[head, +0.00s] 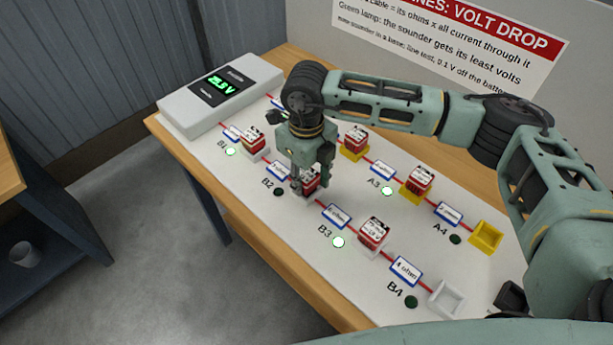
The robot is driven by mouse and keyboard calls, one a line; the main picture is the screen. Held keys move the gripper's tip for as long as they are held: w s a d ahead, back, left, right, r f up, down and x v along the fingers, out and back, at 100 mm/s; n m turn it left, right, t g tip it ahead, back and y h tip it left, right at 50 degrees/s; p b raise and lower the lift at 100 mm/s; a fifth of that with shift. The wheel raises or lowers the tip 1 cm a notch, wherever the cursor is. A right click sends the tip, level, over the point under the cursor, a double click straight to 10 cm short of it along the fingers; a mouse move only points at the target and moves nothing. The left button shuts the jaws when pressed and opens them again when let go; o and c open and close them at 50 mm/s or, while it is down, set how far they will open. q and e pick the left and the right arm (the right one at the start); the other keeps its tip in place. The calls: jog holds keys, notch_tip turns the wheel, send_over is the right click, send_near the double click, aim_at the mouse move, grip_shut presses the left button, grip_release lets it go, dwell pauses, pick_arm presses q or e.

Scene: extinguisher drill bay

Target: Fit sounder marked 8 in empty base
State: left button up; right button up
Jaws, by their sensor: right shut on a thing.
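My right gripper (304,178) is shut on a red sounder (311,182) at position B2. The fingers partly cover it, and I cannot tell whether it sits in a base or just above one. The number on it is not readable. Other red-and-white sounders sit in bases: one by B1 (253,138), one by B3 (374,231), one by A3 (420,180) and one farther back (355,138). Their marks are too small to read. A white base (446,299) by B4 and a yellow base (486,237) by A4 are empty. My left gripper is out of view.
A grey meter box (237,84) with a green display stands at the board's far left. Lamps by B1, B3 and A3 glow green; the B2 lamp (278,192), A4 lamp and B4 lamp are dark. A sign (450,40) stands behind. My right arm hides part of the back row.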

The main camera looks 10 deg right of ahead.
jog(key=shift+s+f+b, duration=0.1)
jog(key=shift+f+b, duration=0.35)
dwell(0.3)
jog(key=o, duration=1.3)
jog(key=o, duration=0.3)
jog(key=shift+r+p, duration=1.5)
jog(key=shift+r, duration=2.05)
jog(key=shift+a+f, duration=0.1)
